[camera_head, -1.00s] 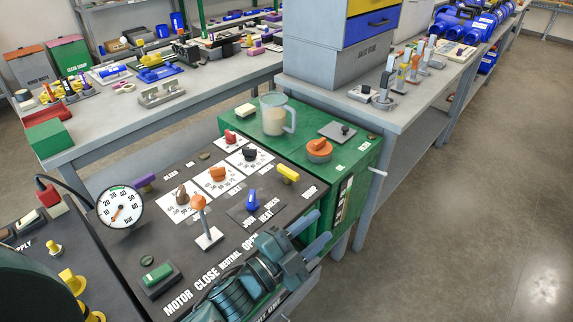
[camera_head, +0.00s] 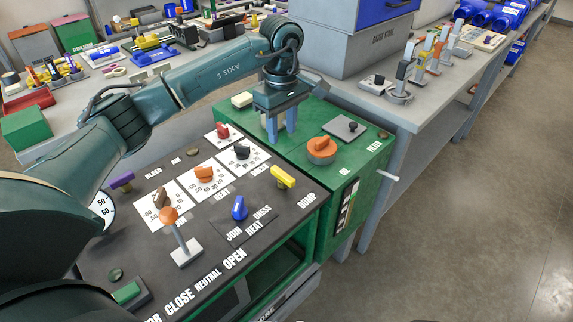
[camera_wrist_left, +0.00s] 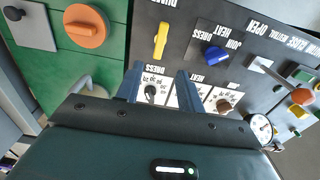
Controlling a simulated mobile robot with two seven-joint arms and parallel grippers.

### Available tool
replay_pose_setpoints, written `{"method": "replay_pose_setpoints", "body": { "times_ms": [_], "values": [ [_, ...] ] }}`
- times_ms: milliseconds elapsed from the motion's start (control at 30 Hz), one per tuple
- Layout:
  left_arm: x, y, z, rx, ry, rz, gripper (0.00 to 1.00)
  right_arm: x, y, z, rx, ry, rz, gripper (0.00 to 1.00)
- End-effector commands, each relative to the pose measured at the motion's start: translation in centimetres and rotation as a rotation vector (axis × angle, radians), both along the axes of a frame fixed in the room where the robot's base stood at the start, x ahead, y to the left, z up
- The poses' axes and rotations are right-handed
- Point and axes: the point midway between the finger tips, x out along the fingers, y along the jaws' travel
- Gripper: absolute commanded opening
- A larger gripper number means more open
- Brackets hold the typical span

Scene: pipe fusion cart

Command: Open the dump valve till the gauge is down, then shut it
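The dump valve is a yellow handle (camera_head: 283,177) beside the word DUMP on the dark panel (camera_head: 130,222). It also shows in the left wrist view (camera_wrist_left: 160,40), beyond my fingers. My left gripper (camera_head: 280,128) points down over the green cabinet, behind the yellow handle and apart from it. Its two blue fingers stand apart with nothing seen between them. In the head view my left arm covers most of the gauge (camera_head: 102,209), hiding its needle. My right gripper is out of view.
An orange knob (camera_head: 320,150) and a grey plate with a black knob (camera_head: 344,128) sit on the green cabinet. A blue handle (camera_head: 239,208), an orange-topped lever (camera_head: 170,216) and several dials crowd the panel. A grey bench with tools stands at right.

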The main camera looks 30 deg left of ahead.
Motion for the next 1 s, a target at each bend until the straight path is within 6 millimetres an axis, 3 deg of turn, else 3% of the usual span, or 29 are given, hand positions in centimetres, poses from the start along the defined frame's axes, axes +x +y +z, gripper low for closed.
{"method": "replay_pose_setpoints", "body": {
  "times_ms": [167,600,800,1000],
  "values": [
    [-0.1,0.1,-2.3,0.005,0.006,0.000,0.38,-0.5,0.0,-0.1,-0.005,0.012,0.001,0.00],
    [-0.1,-0.1,-10.9,0.000,0.004,0.000,0.38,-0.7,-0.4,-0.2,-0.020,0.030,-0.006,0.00],
    [0.0,0.0,-12.6,0.000,0.001,0.001,0.38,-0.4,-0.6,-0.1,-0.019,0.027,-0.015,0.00],
    [0.0,0.0,-12.9,0.000,0.000,0.000,0.38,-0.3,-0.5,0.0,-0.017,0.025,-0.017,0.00]
  ]
}}
